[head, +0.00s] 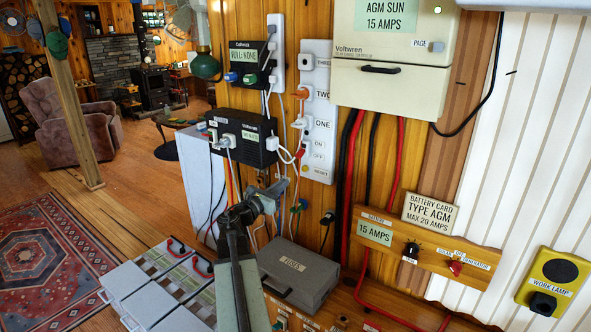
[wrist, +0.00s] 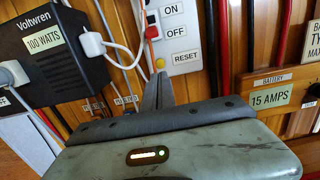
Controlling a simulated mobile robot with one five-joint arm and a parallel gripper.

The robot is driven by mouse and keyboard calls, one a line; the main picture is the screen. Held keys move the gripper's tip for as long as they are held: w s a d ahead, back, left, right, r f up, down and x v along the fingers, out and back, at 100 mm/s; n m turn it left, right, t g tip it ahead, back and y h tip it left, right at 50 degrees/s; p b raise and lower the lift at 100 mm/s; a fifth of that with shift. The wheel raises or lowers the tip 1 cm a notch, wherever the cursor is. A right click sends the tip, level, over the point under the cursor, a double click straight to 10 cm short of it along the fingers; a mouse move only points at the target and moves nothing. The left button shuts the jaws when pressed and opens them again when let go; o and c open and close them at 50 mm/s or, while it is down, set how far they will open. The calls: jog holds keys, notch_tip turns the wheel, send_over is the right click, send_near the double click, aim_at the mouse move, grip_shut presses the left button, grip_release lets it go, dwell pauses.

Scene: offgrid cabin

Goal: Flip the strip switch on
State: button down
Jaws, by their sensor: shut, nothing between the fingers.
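The white power strip (head: 318,85) is fixed upright on the plank wall, with sockets labelled THREE, TWO and ONE. Its lower end carries ON, OFF and RESET labels. A small red-orange part, seemingly the switch (head: 302,153), sits left of the ON and OFF labels; it also shows in the wrist view (wrist: 152,31). I cannot tell which way it is tipped. My gripper (head: 281,188) is shut and empty, below and left of the strip's lower end. In the wrist view my closed fingers (wrist: 157,92) point up beneath the yellow reset button (wrist: 160,62).
Black Voltwren box (head: 240,138) with white plugs and hanging cables stands close left of the strip. A charge controller (head: 392,55) is at upper right, with red and black cables below. A grey fuse box (head: 298,275) lies under my gripper.

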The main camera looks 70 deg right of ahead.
aim_at(302, 152)
jog(key=p+x, duration=0.1)
jog(key=x, duration=0.9)
jog(key=shift+w, duration=0.15)
jog(key=r+p, duration=0.1)
jog(key=a+r+p, duration=0.1)
jog(key=r+p, duration=0.1)
jog(key=shift+w+a+r+p, duration=0.1)
jog(key=shift+a+r+p, duration=0.15)
jog(key=shift+r+p, duration=0.15)
